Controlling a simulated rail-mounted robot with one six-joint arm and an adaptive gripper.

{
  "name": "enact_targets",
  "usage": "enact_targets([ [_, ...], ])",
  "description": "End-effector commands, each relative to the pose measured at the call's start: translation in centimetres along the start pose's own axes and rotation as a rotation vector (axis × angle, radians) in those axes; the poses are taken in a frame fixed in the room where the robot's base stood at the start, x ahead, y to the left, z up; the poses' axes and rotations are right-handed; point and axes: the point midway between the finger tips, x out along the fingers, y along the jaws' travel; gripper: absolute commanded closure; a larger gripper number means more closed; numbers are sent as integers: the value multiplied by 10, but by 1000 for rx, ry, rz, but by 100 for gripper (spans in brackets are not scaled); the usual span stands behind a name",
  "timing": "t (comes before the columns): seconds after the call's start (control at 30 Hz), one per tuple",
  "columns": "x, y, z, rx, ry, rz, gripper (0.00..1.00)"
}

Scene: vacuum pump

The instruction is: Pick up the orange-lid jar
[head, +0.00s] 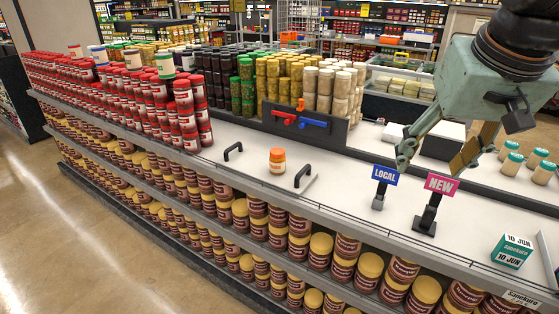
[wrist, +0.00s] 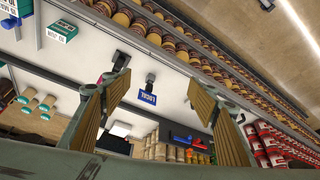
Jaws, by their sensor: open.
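The orange-lid jar (head: 277,161) stands upright on the white counter, between two black handles. It has an orange lid and a pale label. My gripper (head: 432,163) is open and empty, to the right of the jar and apart from it, near the LOCAL and NEW signs. In the wrist view my gripper (wrist: 160,85) shows its two wood-coloured finger pads spread wide with nothing between them. I cannot make out the orange-lid jar in the wrist view; the right finger hides part of the counter.
A LOCAL sign (head: 385,175) and a NEW sign (head: 441,185) stand below my gripper. Black handles (head: 303,176) flank the jar. Stacked red jars (head: 183,112) stand to its left, with red and blue clamps (head: 313,123) behind. A teal box (head: 512,251) is at front right.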

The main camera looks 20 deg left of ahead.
Motion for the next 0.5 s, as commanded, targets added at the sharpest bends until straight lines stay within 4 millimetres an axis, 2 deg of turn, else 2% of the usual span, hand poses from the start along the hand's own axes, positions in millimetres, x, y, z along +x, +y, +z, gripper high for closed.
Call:
enact_targets([
  [0.1,13,-11,-26,-19,4,-9,46],
  [0.5,63,-55,-105,-81,30,-39,46],
])
